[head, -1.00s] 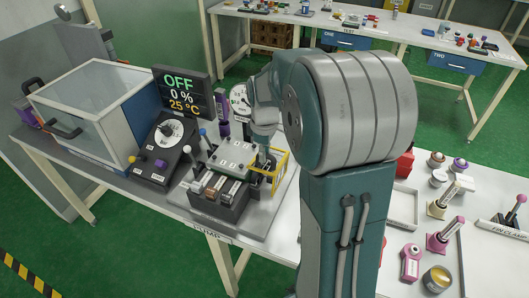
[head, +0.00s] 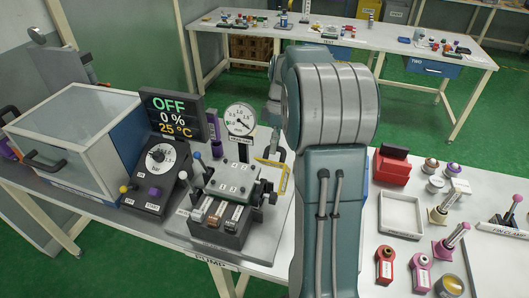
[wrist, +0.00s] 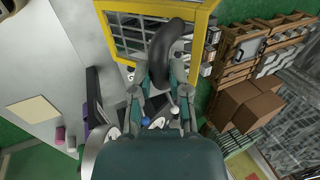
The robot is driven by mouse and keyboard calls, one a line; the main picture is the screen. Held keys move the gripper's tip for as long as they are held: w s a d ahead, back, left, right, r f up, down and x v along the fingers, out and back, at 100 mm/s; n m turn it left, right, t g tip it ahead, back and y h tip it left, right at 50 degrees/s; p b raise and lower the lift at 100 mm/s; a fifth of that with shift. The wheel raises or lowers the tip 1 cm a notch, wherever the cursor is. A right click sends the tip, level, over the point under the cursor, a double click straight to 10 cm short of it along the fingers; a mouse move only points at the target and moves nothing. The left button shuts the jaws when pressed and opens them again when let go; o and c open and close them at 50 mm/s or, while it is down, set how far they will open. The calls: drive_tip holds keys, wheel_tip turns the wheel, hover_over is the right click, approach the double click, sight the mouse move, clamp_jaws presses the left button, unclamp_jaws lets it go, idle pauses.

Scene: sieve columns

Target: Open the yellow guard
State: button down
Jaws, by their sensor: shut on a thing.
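The yellow guard (head: 271,163) is a barred frame at the right side of the pump block (head: 232,185) in the head view, partly hidden by my arm. In the wrist view the guard (wrist: 199,42) fills the top, with its grid of bars showing. A dark curved handle (wrist: 165,44) lies in front of the frame. My gripper (wrist: 164,80) is shut on this handle, with the fingers at its lower end. In the head view my arm hides most of the gripper. The guard stands tilted out from the block.
A pressure dial (head: 239,119) stands behind the block. A display (head: 174,115) reads OFF, 0 % and 25 °C. A dial box (head: 158,175) and a clear-lidded case (head: 75,115) are at left. A red box (head: 391,170) and an empty tray (head: 401,214) are at right.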

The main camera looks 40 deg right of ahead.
drive_tip(key=w+d+f+g+y, duration=0.1)
drive_tip(key=w+d+y, duration=0.1)
drive_tip(key=w+d, duration=0.3)
drive_tip(key=shift+w+d+g, duration=0.2)
drive_tip(key=shift+d+g, duration=0.2)
drive_tip(key=shift+d, duration=0.6)
drive_tip(key=c, duration=0.6)
unclamp_jaws()
